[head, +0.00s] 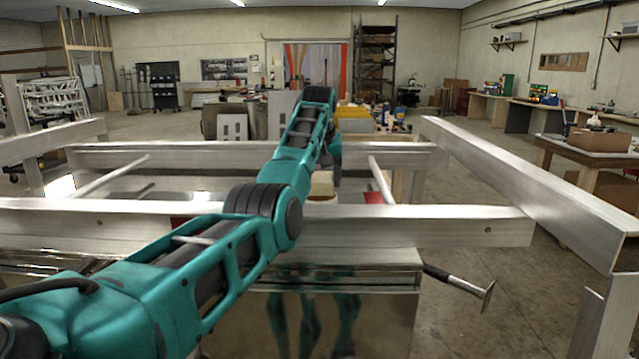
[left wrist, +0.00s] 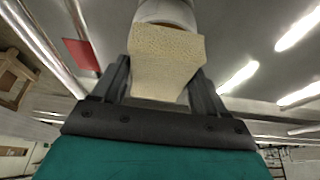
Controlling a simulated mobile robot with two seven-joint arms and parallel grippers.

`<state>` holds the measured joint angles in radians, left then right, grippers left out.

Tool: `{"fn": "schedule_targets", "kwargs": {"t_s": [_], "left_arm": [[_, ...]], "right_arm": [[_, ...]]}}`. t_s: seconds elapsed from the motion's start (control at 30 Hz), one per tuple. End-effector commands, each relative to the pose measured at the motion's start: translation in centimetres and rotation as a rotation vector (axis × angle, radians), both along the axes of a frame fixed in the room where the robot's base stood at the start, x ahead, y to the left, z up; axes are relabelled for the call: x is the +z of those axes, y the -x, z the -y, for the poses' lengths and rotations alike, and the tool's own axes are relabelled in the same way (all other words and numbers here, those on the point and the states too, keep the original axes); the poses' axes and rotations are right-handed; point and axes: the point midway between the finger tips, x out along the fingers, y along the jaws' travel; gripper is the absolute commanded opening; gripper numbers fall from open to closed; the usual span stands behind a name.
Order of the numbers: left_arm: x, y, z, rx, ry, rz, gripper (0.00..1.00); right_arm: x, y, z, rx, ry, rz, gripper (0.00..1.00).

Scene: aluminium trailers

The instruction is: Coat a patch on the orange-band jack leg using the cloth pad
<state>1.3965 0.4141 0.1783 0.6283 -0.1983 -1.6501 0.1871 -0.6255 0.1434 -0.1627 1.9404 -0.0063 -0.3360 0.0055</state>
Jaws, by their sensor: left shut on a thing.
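My left gripper (left wrist: 165,88) is shut on the cloth pad (left wrist: 167,58), a cream, finely textured block between its two dark fingers. In the left wrist view a pale rounded post (left wrist: 165,12), perhaps a jack leg, is right beyond the pad. The pad overlaps it in the picture; I cannot tell whether they touch. No orange band shows on its visible part. My right gripper is out of view.
Aluminium trailer rails surround the arm: a near rail (head: 420,226), a far rail (head: 180,155) and a long right beam (head: 540,190). A dark-handled rod with a flat foot (head: 487,293) sticks out to the right. A red plate (left wrist: 82,54) hangs left in the wrist view.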

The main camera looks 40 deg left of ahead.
Motion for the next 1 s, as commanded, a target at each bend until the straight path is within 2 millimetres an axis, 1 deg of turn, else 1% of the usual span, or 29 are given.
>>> {"fn": "schedule_targets", "kwargs": {"t_s": [0.1,0.57,0.7,1.0], "left_arm": [[1.1,0.0,0.0,0.0,-0.001,0.001,0.48],[4.6,0.0,0.0,0.001,-0.001,0.002,0.48],[4.9,0.0,0.0,0.001,-0.001,0.0,0.48],[4.9,0.0,-0.1,0.001,-0.001,0.0,0.48]], "right_arm": [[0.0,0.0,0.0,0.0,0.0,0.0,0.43],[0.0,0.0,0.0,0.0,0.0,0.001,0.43],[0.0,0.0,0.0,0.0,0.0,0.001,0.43],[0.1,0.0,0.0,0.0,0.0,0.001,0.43]]}}
